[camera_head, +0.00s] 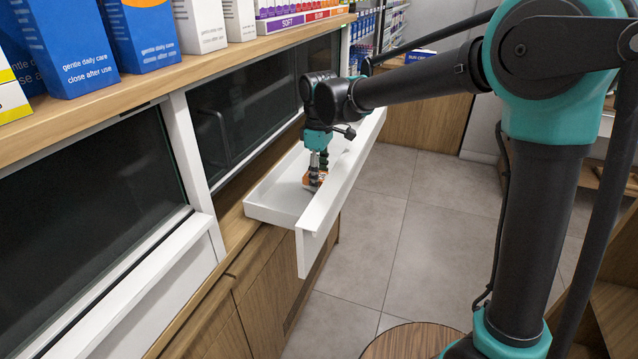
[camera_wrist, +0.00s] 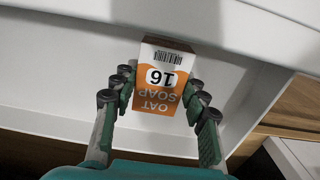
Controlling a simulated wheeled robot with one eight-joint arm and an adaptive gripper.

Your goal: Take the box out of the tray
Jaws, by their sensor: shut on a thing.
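The box is a small orange and white carton marked "OAT SOAP 16" (camera_wrist: 160,80), seen in the wrist view between my fingers. It also shows in the head view as a small orange patch (camera_head: 309,181), mostly hidden by the fingers. My gripper (camera_wrist: 158,97) is shut on the box, with fingers against its left and right sides. In the head view my gripper (camera_head: 315,177) points down into the white tray (camera_head: 270,204), which stands out from the counter like an open drawer. The box is inside the tray's walls; I cannot tell whether it touches the floor.
A wooden shelf above the tray holds blue cartons (camera_head: 62,45), white cartons (camera_head: 200,22) and several smaller packs. Dark glass panels (camera_head: 90,190) lie below the shelf. A round wooden top (camera_head: 415,341) stands at the lower right. The tiled floor (camera_head: 420,230) beside the tray is clear.

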